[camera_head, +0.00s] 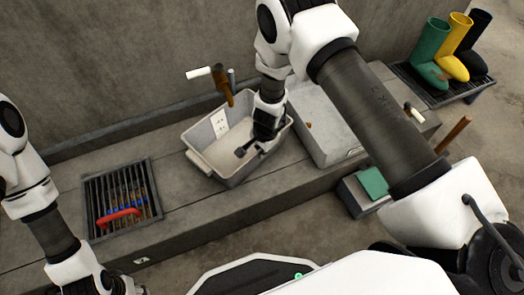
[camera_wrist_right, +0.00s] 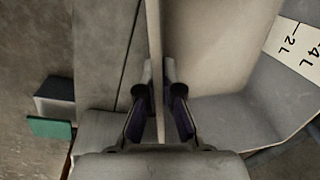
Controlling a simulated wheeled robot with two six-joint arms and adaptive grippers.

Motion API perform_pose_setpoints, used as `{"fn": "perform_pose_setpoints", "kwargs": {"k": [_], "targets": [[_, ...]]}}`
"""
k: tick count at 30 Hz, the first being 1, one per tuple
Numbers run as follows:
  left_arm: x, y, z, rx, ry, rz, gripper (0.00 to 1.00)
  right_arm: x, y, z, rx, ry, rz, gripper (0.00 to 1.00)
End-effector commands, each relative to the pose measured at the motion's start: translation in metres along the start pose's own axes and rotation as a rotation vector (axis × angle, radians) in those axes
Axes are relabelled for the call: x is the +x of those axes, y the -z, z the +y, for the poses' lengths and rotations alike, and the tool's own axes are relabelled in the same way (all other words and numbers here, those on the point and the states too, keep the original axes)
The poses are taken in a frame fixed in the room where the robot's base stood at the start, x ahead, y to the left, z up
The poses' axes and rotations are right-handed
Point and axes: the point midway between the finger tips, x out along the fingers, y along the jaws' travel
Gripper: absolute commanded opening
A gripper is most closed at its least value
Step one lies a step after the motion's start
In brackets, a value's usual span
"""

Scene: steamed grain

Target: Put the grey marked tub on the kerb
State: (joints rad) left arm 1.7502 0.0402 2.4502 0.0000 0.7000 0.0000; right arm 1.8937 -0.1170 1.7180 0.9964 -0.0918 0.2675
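The grey marked tub (camera_head: 209,165) is open and looks empty, with a white volume scale on its inner wall. It is over the long concrete ledge below the tap; I cannot tell whether its base touches. My right gripper (camera_head: 255,150) reaches down at its right side. In the right wrist view the gripper (camera_wrist_right: 159,75) has one finger on each side of the tub wall (camera_wrist_right: 155,30), its tips close against it. The concrete ledge, apparently the kerb (camera_head: 185,225), runs across the view. My left arm is at the lower left; its fingers are out of view.
A brass tap (camera_head: 224,86) stands behind the tub. A pale block (camera_head: 325,130) is close on its right. A floor grate (camera_head: 96,205) with a red-handled item is at left. A green object (camera_head: 373,182) sits low at right. Boots (camera_head: 430,48) stand at upper right.

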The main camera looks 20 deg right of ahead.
Motion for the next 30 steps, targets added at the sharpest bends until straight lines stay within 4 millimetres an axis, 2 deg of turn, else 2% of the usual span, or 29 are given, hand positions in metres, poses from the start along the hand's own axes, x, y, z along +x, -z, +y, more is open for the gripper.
{"fn": "perform_pose_setpoints", "kwargs": {"k": [1,3,11,15,17,25,30], "targets": [[0.002,0.000,0.000,0.000,0.000,0.000,0.40,0.002,0.000,0.000,0.000,0.000,0.000,0.07],[0.001,0.000,0.000,0.000,0.000,0.000,0.40,0.001,0.000,0.000,0.000,0.000,0.000,0.31],[0.001,0.000,0.000,0.000,0.000,0.000,0.40,0.001,0.000,0.000,0.000,0.000,0.000,0.31],[-0.005,0.000,0.000,0.000,0.000,0.000,0.40,-0.008,0.000,-0.001,0.000,0.001,0.000,0.31],[-0.010,0.000,0.000,0.000,0.000,0.000,0.40,-0.019,0.001,-0.001,0.000,0.001,0.001,0.31],[-0.043,0.000,0.000,0.000,0.000,0.000,0.40,-0.091,0.001,-0.002,0.000,0.002,0.001,0.31],[-0.055,0.000,0.000,0.000,0.000,0.000,0.40,-0.118,0.000,-0.001,0.000,0.000,0.001,0.31]]}}
